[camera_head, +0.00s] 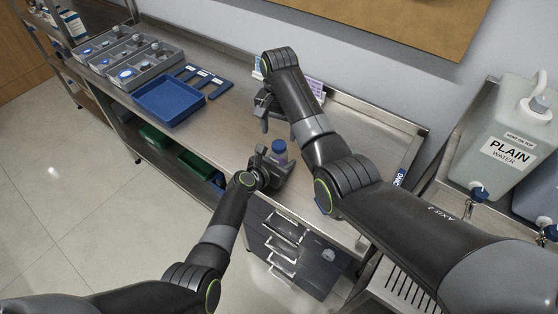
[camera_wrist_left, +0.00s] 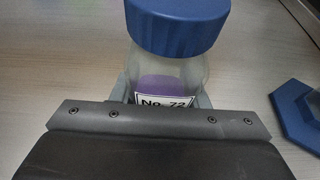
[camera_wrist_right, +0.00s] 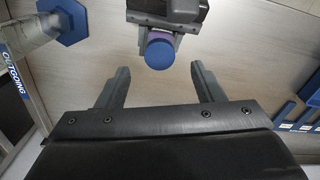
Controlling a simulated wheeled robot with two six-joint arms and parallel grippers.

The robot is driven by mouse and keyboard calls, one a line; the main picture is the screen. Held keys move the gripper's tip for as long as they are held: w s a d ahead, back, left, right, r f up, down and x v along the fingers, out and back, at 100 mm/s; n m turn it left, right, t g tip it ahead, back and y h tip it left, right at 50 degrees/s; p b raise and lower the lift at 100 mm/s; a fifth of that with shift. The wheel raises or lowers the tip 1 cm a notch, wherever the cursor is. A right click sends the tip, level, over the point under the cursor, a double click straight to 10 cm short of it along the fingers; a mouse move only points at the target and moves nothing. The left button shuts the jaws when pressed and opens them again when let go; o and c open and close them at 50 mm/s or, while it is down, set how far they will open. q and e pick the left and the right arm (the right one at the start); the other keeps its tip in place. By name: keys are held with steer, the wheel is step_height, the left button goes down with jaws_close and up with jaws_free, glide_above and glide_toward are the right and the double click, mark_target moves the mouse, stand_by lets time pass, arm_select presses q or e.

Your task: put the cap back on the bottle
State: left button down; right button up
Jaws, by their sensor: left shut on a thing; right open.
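A clear bottle (camera_wrist_left: 166,75) with purple contents and a white label reading "No. 72" is held in my left gripper (camera_head: 268,168). A blue cap (camera_wrist_left: 178,22) sits on the bottle's mouth and looks level; whether it is tight cannot be told. The cap also shows in the head view (camera_head: 279,147) and in the right wrist view (camera_wrist_right: 160,54). The left fingers are mostly hidden behind the gripper body in the left wrist view. My right gripper (camera_wrist_right: 160,88) is open and empty, its fingers apart, with the capped bottle beyond them. In the head view the right gripper (camera_head: 268,108) is just behind the bottle.
A blue hexagonal piece (camera_wrist_right: 68,20) lies near the bottle. A blue tray (camera_head: 168,102) and a grey compartment tray (camera_head: 112,58) are on the bench's left. A metal-edged area marked "OUTGOING" (camera_wrist_right: 15,80) is to the right in the head view. A large water container (camera_head: 505,135) stands far right.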

step_height(320, 180, up, 7)
steer(key=shift+r, duration=0.15)
arm_select(q)
steer(key=c, duration=0.7)
jaws_free()
steer(key=shift+c, duration=0.2)
